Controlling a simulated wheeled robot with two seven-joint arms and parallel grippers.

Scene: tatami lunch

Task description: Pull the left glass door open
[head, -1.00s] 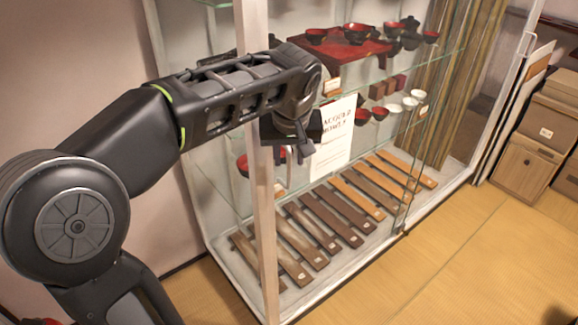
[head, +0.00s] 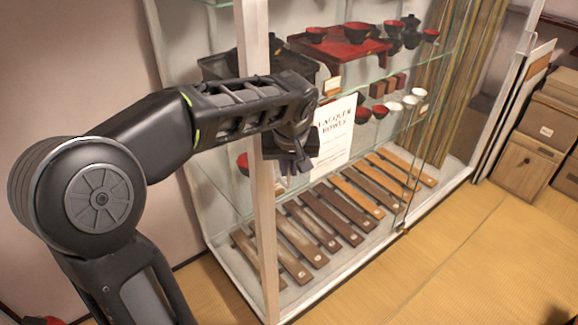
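The glass display cabinet has a pale front corner post (head: 262,215) and clear front glass. The left glass door (head: 330,262) is hard to make out; its far edge appears to be the vertical glass line near the small brass fitting (head: 402,229) at the bottom. It looks closed. My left gripper (head: 297,168) hangs fingers-down by the corner post, overlapping the glass in the picture, well left of the fitting. Its fingers are small and dark, so I cannot tell whether they are apart. I see nothing held. My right gripper is out of view.
A white sign (head: 337,137) stands at the cabinet front. Glass shelves hold red and black bowls (head: 357,33); wooden slats (head: 322,226) line the cabinet floor. Wooden boxes (head: 530,165) stand at right. The tatami floor (head: 450,265) in front is clear.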

